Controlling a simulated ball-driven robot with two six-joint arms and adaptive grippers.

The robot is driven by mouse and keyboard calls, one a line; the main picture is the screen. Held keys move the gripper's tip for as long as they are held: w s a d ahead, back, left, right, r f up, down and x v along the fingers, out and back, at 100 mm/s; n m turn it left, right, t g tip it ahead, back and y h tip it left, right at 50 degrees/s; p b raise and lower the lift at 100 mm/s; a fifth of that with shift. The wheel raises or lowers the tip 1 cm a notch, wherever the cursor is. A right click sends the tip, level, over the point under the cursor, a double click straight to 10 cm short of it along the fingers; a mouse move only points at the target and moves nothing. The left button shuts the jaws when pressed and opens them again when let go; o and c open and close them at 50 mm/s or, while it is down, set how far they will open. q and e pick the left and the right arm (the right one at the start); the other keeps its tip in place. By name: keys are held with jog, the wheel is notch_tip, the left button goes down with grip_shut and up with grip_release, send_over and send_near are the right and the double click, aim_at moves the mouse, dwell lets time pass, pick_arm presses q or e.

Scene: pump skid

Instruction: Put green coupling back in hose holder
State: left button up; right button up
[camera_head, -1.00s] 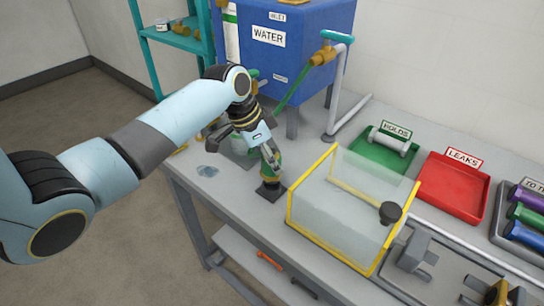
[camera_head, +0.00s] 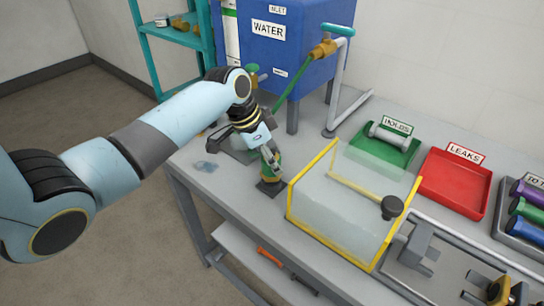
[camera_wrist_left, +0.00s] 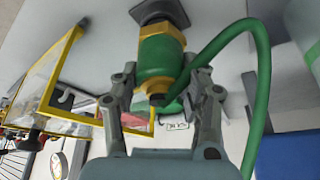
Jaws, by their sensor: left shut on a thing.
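The green coupling (camera_head: 269,163), a green body with brass-coloured ends, stands about upright at the front left of the bench. It also shows in the left wrist view (camera_wrist_left: 160,53), with a green hose (camera_wrist_left: 262,85) curving beside it. My left gripper (camera_head: 264,153) is shut on the coupling; in the wrist view its fingers (camera_wrist_left: 160,90) lie on both sides of the lower brass part. The far end of the coupling meets the dark square hose holder (camera_head: 270,187), also in the wrist view (camera_wrist_left: 150,14). I cannot tell how deep it sits. My right gripper is not in view.
A clear box with yellow edges (camera_head: 327,160) stands close to the right of the holder. The blue water tank (camera_head: 300,55) is behind. A green tray (camera_head: 378,158) and a red tray (camera_head: 455,190) lie farther right. The bench's front edge is near the holder.

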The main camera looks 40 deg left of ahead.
pick_arm(q)
jog(key=shift+f+b, duration=0.45)
jog(key=shift+f, duration=0.4)
jog(key=o, duration=1.4)
jog(key=shift+c, duration=0.2)
jog(key=shift+s+a+r, duration=0.1)
jog(key=shift+r, duration=0.15)
jog(key=v, duration=1.1)
jog(key=shift+r, duration=0.3)
